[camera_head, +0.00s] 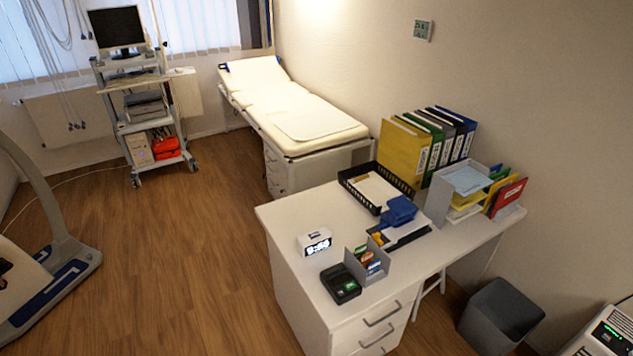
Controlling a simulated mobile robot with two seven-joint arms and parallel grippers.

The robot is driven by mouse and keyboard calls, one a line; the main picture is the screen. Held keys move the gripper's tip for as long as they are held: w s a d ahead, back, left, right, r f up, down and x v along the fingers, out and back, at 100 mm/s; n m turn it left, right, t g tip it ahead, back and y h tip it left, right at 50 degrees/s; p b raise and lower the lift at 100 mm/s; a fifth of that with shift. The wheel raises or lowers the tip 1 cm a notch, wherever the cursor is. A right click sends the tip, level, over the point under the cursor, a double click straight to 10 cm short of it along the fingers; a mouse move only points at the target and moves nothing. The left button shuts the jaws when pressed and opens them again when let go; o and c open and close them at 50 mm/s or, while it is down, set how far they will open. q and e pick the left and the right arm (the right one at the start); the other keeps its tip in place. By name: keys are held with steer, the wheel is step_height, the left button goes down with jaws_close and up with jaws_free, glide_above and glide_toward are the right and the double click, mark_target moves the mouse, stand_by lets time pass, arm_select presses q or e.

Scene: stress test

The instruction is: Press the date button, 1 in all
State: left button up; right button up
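A small white digital clock (313,242) stands on the left front part of the white desk (290,212). Its dark display with bright digits faces the front; the digits are too blurred to read. A small darker patch shows on top of it, but I cannot tell whether this is a button. No date button can be made out by its label. Neither of my grippers is in view.
A black device with a green screen (341,284) and a grey card holder (370,265) stand close in front of the clock. A black tray (350,185), a blue object (401,210) and several binders (402,150) are behind. A bin (497,315) stands right of the desk.

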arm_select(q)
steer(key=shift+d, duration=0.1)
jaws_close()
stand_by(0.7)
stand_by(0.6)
